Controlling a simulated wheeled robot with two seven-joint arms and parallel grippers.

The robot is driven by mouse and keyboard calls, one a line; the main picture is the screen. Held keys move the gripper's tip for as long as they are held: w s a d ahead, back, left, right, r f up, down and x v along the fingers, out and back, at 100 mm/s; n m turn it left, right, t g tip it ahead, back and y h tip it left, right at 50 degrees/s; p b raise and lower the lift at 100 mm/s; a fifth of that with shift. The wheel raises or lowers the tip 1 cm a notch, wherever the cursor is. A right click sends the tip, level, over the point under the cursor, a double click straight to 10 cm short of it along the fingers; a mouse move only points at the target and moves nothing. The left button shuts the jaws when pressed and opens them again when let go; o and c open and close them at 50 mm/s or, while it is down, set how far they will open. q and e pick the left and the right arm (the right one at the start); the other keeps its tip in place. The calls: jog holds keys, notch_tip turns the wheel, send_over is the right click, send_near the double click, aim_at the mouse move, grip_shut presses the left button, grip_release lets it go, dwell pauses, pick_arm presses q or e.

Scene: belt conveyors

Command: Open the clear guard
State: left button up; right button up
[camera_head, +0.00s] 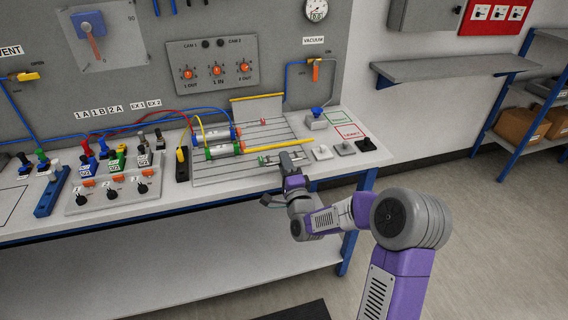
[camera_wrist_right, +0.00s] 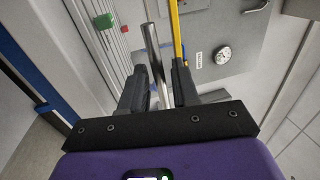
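The clear guard looks like a see-through cover over the grooved plate, with a yellow bar (camera_head: 278,146) along its front edge. Its clear sheet is hard to make out. A yellow bar also shows in the wrist view (camera_wrist_right: 176,32). My right gripper (camera_head: 288,160) is just in front of this bar, over the front of the plate. In the wrist view its two fingers (camera_wrist_right: 160,78) stand apart, with a metal rod (camera_wrist_right: 153,50) showing in line with the gap. I cannot tell whether the fingers touch the rod. My left gripper is out of view.
A pale panel with a yellow top edge (camera_head: 258,98) stands at the plate's back. Cylinders with coloured ends (camera_head: 222,149) lie left of my gripper. Small blocks (camera_head: 322,152) stand to its right. Hoses and valve levers crowd the bench's left. The floor at right is clear.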

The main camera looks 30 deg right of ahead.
jog(key=shift+w+r, duration=0.1)
jog(key=shift+w, duration=0.35)
jog(key=shift+c, duration=0.3)
jog(key=shift+d, duration=0.1)
grip_shut()
jog(key=shift+r, duration=0.1)
